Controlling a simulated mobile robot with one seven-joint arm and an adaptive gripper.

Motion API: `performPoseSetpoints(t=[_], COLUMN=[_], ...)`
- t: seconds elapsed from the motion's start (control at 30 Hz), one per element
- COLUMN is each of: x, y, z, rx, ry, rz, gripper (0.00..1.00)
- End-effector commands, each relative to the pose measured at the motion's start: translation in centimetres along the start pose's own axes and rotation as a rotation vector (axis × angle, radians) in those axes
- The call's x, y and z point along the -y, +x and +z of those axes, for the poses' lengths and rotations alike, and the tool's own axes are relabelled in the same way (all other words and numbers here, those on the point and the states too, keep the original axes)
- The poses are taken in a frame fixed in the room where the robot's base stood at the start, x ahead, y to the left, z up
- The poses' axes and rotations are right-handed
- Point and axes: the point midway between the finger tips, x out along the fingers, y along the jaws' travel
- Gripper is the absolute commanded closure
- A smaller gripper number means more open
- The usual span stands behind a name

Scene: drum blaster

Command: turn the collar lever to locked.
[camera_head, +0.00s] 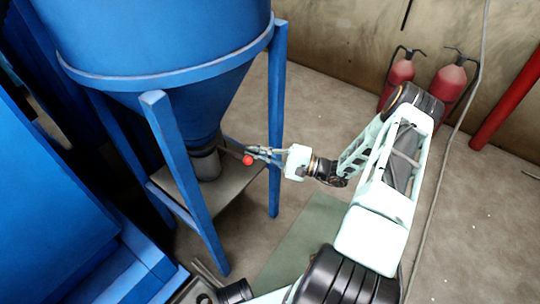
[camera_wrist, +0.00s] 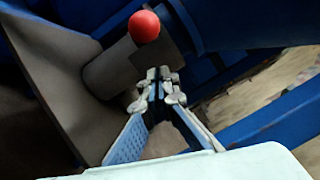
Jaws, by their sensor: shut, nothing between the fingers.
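The collar lever ends in a red ball knob (camera_head: 248,160), at the grey collar (camera_head: 206,163) under the blue hopper's cone. In the wrist view the red knob (camera_wrist: 144,26) is at the top, just beyond my fingertips and slightly left. My gripper (camera_head: 256,151) is in the head view right beside the knob, between two blue legs. In the wrist view my gripper (camera_wrist: 158,88) has its fingertips together with nothing between them. I cannot tell whether the fingers touch the lever. The lever's rod is mostly hidden behind the knob and fingers.
The blue hopper (camera_head: 160,40) stands on blue legs (camera_head: 185,180) around the collar, close to my gripper. A grey plate (camera_head: 228,185) lies beneath the collar. Two red extinguishers (camera_head: 398,80) stand by the back wall. Floor at the right is mostly free, with a cable across it.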

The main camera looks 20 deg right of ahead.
Motion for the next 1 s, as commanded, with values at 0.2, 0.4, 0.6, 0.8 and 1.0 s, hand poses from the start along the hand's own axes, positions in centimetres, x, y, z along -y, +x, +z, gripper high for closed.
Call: performPoseSetpoints(t=[0.2, 0.4, 0.6, 0.8, 1.0], x=[0.0, 0.0, 0.0, 0.0, 0.0], y=[0.3, 0.5, 0.5, 0.5, 0.9], z=[2.3, 3.2, 3.2, 3.3, 3.8], rx=[-0.003, -0.004, -0.003, -0.005, -0.030], ry=[0.001, 0.001, 0.000, 0.001, 0.002], rz=[0.002, 0.002, 0.002, 0.001, -0.009], gripper=[1.00, 1.00, 1.00, 1.00, 1.00])
